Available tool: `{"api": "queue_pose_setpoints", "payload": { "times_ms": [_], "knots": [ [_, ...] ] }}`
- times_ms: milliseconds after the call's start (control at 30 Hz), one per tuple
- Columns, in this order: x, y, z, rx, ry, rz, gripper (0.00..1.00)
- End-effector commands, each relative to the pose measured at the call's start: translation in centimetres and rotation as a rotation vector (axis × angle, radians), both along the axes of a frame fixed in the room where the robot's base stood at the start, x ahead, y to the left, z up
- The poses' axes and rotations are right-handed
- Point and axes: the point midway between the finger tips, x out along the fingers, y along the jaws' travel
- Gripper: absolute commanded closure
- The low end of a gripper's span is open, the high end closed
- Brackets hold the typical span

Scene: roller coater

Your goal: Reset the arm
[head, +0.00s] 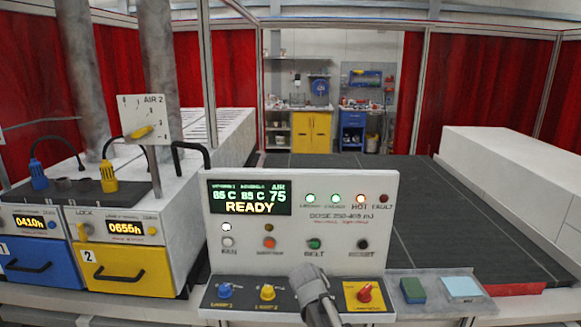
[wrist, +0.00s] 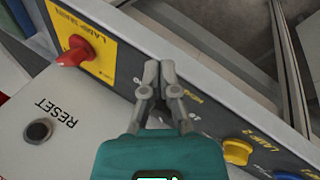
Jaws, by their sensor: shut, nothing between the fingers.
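My gripper (wrist: 159,68) is shut and empty in the wrist view. Its two grey fingertips are over the dark lower strip of the control panel, between a red knob (wrist: 76,51) and a yellow knob (wrist: 237,151). I cannot tell whether the fingertips touch the strip. In the head view the grey end of my arm (head: 313,285) stands in front of the panel's lower edge, between the yellow knob (head: 267,292) and the red knob (head: 365,292). It hides part of the strip.
The white control panel (head: 290,267) shows READY on its display (head: 249,197). A black reset button (wrist: 38,131) is near the fingers. A tray to the right holds a green block (head: 412,291) and a light blue block (head: 461,288). Blue and yellow drawers (head: 125,271) are left.

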Motion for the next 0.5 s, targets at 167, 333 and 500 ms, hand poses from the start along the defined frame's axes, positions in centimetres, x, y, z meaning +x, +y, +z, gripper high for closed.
{"api": "queue_pose_setpoints", "payload": {
  "times_ms": [167, 333, 500],
  "knots": [
    [-5.2, -3.6, -2.3, 0.161, 0.066, -0.169, 1.00],
    [-9.0, -5.4, -3.6, 0.301, 0.122, -0.304, 1.00],
    [-11.3, -6.2, -4.1, 0.390, 0.156, -0.385, 1.00]
  ]
}}
